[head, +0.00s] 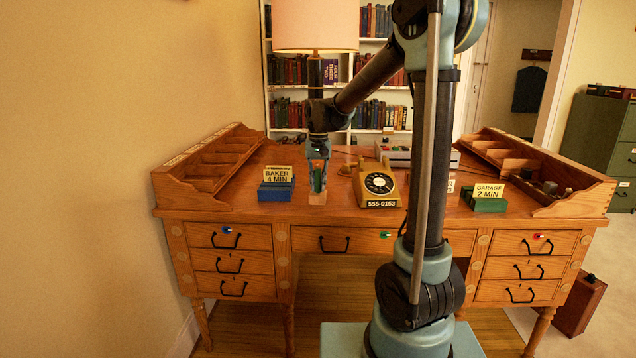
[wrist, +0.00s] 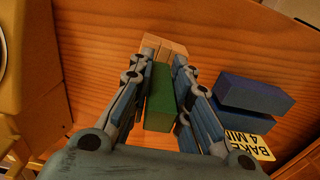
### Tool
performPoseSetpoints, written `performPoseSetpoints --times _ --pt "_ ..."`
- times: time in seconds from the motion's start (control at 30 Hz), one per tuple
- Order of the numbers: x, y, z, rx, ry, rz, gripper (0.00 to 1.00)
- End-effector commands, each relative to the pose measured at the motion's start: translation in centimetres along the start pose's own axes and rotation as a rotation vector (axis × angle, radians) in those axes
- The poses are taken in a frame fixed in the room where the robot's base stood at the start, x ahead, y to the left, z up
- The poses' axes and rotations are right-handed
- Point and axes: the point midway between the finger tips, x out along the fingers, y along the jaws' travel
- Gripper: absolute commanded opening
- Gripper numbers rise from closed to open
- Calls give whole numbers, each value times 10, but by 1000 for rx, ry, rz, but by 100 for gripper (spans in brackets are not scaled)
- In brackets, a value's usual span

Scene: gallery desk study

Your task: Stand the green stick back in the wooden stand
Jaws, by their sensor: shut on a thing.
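My gripper (head: 318,178) is above the left-middle of the desk, pointing down, shut on the green stick (head: 317,181). The stick is upright between the fingers. In the wrist view, the fingers (wrist: 165,68) lie on either side of the green stick (wrist: 160,98). The small pale wooden stand (head: 317,198) is on the desk directly below the stick. In the wrist view the stand (wrist: 166,46) shows at the far end of the fingers. The stick's lower end is close to the stand; I cannot tell whether it is inside it.
Blue blocks with a "BAKER 4 MIN" card (head: 277,175) are just left of the stand. A yellow dial telephone (head: 379,184) is to its right, and a lamp (head: 315,30) rises behind. Green blocks with a "GARAGE" card (head: 488,200) are farther right. Bare desktop lies around the stand.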

Motion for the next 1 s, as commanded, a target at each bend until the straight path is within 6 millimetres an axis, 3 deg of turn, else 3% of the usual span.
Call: performPoseSetpoints --times 0.33,0.37,0.47,0.83,1.0 --pt "2 0 0 0 0 0 0" --pt "2 0 0 0 0 0 20" --pt "2 0 0 0 0 0 41" --pt "1 0 0 0 0 0 41" --pt "-13 0 0 0 0 0 41"
